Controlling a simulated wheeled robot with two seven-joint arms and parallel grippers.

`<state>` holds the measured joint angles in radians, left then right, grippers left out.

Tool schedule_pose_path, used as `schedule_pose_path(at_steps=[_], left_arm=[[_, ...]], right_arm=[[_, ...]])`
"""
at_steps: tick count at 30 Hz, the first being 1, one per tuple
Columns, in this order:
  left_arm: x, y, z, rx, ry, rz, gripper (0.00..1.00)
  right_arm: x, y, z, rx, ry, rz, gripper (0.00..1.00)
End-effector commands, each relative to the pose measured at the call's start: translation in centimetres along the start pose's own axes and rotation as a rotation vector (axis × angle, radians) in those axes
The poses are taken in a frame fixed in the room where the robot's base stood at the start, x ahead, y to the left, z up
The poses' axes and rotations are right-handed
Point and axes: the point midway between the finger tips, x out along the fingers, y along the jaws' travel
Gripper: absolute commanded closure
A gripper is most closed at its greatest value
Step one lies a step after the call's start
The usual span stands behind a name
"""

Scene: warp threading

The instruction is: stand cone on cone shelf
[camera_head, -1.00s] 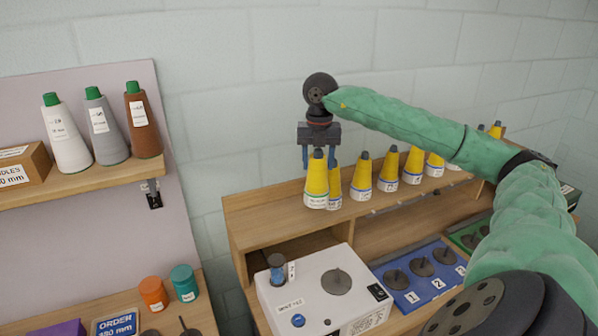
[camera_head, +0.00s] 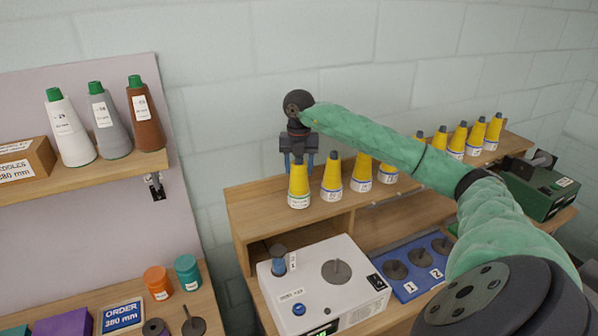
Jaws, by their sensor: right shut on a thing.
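My right gripper (camera_head: 299,160) points down at the left end of the wooden cone shelf (camera_head: 246,203). It is shut on the top of a yellow cone (camera_head: 299,188) with a white label band at its base. The held cone is upright, with its base at or just above the shelf top; I cannot tell whether it touches. A second yellow cone (camera_head: 332,178) stands to its right with a small gap. Several more yellow cones stand along the shelf, some partly hidden by my right arm. My left gripper is not in view.
A white machine (camera_head: 316,274) with a grey disc on top stands below the shelf, beside a blue numbered tray (camera_head: 408,289). White, grey and brown cones stand on the left wall shelf (camera_head: 100,177). A green box (camera_head: 540,188) stands at the right.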

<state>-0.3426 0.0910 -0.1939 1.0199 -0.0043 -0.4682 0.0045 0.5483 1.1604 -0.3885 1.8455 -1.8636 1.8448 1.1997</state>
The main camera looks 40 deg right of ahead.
Motion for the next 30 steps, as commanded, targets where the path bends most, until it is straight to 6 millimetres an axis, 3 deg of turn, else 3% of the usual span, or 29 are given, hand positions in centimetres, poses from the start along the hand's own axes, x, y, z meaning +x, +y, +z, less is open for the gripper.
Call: schedule_pose_path(at_steps=[3, 15, 16, 19, 30], left_arm=[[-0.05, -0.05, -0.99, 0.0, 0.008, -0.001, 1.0], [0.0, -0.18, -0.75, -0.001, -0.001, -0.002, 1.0], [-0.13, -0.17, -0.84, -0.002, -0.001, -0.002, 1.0], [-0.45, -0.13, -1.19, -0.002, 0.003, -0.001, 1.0], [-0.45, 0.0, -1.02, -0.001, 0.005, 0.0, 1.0]], right_arm=[[1.16, -0.01, -0.01, 0.0, 0.0, 0.001, 0.68], [1.36, -0.02, 0.0, 0.0, -0.001, 0.0, 0.68], [1.37, -0.02, -0.01, 0.0, 0.0, 0.0, 0.47], [1.33, -0.02, -0.01, 0.0, 0.0, 0.0, 0.27], [1.21, -0.02, -0.01, 0.0, 0.0, 0.0, 0.27]])
